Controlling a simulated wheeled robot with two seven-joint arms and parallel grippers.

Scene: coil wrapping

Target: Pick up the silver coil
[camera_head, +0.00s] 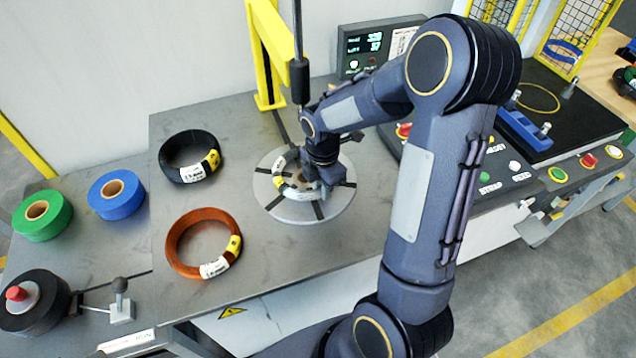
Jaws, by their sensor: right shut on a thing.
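The silver coil (296,193) lies on the round grey turntable (338,207), with a yellow and white label on its left side. My right gripper (324,187) is at the coil's right side, pointing down, and is shut on the coil's ring. Its fingertips are partly hidden by the wrist, and I cannot tell whether the coil is lifted off the turntable. Part of the coil is hidden behind the gripper. My left gripper is not in view.
A black coil (172,172) and a copper coil (184,271) lie on the table left of the turntable. Green (65,225) and blue (133,205) tape rolls are further left. A yellow post (262,65) stands behind the turntable. A control panel (500,172) is on the right.

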